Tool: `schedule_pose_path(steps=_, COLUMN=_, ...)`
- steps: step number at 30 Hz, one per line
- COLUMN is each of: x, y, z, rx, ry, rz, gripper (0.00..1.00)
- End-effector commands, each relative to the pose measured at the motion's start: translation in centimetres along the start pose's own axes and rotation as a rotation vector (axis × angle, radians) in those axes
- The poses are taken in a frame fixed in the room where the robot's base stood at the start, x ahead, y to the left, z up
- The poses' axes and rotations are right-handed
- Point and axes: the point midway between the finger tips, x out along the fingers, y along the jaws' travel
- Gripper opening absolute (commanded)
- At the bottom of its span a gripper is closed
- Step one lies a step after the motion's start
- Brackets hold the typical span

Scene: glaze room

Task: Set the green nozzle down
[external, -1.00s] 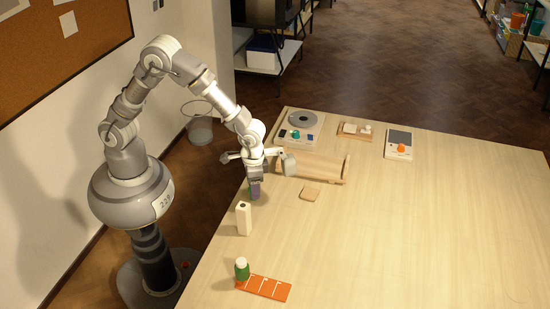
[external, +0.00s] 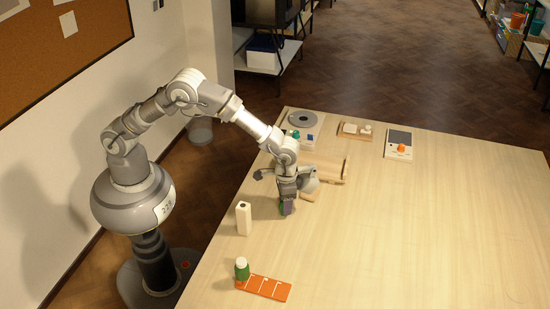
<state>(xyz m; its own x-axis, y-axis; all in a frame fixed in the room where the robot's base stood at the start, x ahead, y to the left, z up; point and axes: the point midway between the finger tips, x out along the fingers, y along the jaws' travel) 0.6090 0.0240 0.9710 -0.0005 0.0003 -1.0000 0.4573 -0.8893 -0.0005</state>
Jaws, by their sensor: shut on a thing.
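My gripper (external: 288,206) points down close over the table, right of the cream block. It is shut on a small green thing, seemingly the green nozzle (external: 283,209), of which only a sliver shows beside the fingers. The fingers hide the rest of it. I cannot tell whether it touches the table (external: 420,230).
A cream upright block (external: 243,219) with a dark hole stands left of my gripper. A green bottle (external: 242,270) with a white cap stands by an orange card (external: 268,289). A wooden trough (external: 329,168) lies behind my gripper. The table's right side is clear.

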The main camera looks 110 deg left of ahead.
Motion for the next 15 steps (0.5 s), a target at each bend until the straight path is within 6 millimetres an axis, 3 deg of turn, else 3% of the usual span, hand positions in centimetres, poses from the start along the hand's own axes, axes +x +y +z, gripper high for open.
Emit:
schedule_pose_path(steps=3, x=0.32, y=0.00, z=0.01, rx=0.000, ry=0.000, rz=0.000, gripper=0.20)
schedule_pose_path(steps=4, x=0.30, y=0.00, z=0.01, rx=0.000, ry=0.000, rz=0.000, gripper=0.56)
schedule_pose_path(steps=7, x=0.26, y=0.00, z=0.01, rx=0.000, ry=0.000, rz=0.000, gripper=0.77)
schedule_pose_path(steps=15, x=0.20, y=0.00, z=0.02, rx=0.000, ry=0.000, rz=0.000, gripper=0.77)
